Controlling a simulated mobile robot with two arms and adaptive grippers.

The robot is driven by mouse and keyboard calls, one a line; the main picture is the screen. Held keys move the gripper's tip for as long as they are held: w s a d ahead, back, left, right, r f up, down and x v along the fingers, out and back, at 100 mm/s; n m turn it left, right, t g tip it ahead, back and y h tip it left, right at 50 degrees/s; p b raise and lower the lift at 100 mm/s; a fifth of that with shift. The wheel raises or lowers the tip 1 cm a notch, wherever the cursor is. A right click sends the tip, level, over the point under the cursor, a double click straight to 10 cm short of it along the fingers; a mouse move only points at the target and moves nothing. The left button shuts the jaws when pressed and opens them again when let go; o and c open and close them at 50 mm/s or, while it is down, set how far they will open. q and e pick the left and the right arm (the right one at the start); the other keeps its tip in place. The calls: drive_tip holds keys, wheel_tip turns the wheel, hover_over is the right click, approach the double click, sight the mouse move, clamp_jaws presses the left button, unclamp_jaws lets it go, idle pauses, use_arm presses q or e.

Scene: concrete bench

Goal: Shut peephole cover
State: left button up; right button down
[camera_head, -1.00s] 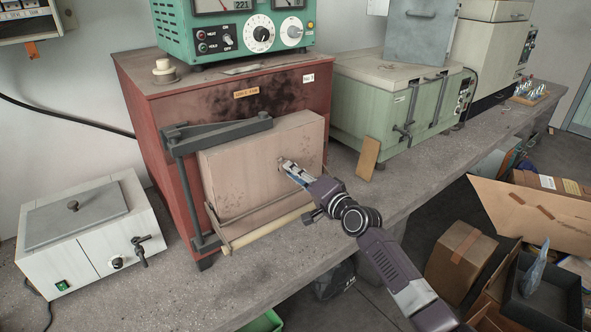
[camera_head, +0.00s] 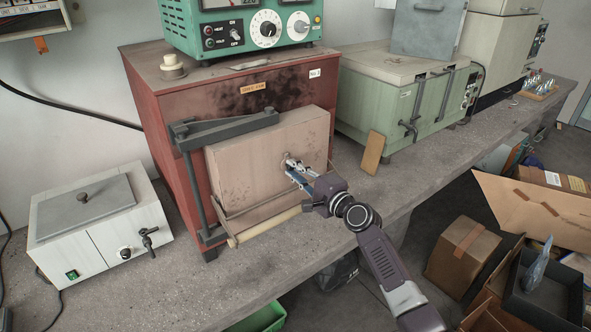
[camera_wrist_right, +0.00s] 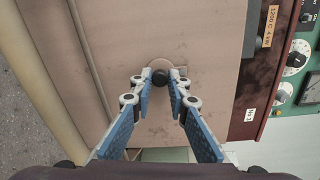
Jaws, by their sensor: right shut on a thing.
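The furnace door (camera_head: 255,165) is a thick, pale pinkish block on the front of the red furnace (camera_head: 145,95). The peephole cover (camera_wrist_right: 177,63) is a small round brownish disc on the door face, with a dark knob (camera_wrist_right: 160,77). My right gripper (camera_head: 289,163) is at the door face, right of its middle. In the right wrist view, my right gripper's fingertips (camera_wrist_right: 161,74) are shut on the knob, one on each side. The fingers hide part of the cover, and I cannot tell whether the hole behind it is covered. My left gripper is not in view.
A wooden bar (camera_head: 265,226) runs along the door's lower front, and a dark hinge frame (camera_head: 195,185) stands at its left. A white box heater (camera_head: 95,220) stands left. A tan slab (camera_head: 373,152) leans on the green furnace (camera_head: 385,100). The bench's front strip is clear.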

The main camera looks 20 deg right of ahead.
drive_tip(key=shift+f, duration=0.1)
drive_tip(key=c, duration=1.8)
unclamp_jaws()
drive_tip(key=shift+c, duration=0.2)
drive_tip(key=v, duration=1.2)
